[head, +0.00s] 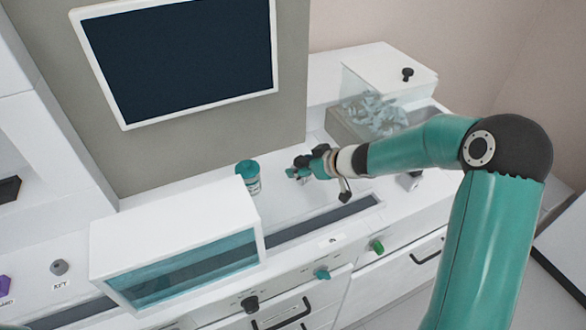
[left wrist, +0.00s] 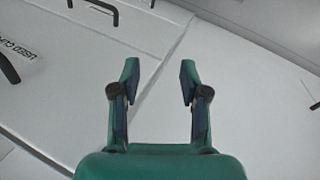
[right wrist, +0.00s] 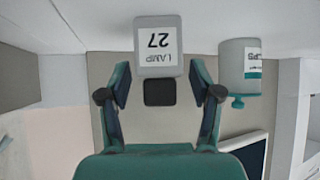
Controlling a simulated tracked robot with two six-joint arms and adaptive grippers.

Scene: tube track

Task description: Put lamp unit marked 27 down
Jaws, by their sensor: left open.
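The lamp unit (right wrist: 158,36) is a light grey block marked LAMP 27, with a dark square part (right wrist: 159,92). In the right wrist view it appears upside down, against the white worktop, and seems to stand on it. My right gripper (right wrist: 160,78) is open, with its fingers on either side of the dark part and visible gaps at both sides. In the head view the right gripper (head: 297,172) is low over the worktop behind the slot, and the lamp unit is mostly hidden there. My left gripper (left wrist: 158,80) is open and empty, facing white panels.
A teal-lidded container (head: 249,178) stands left of the right gripper; a similar one (right wrist: 240,62) shows in the right wrist view. A white box with a teal window (head: 180,245) is at front left. A clear bin (head: 370,112) stands at back right. A screen (head: 180,60) hangs behind.

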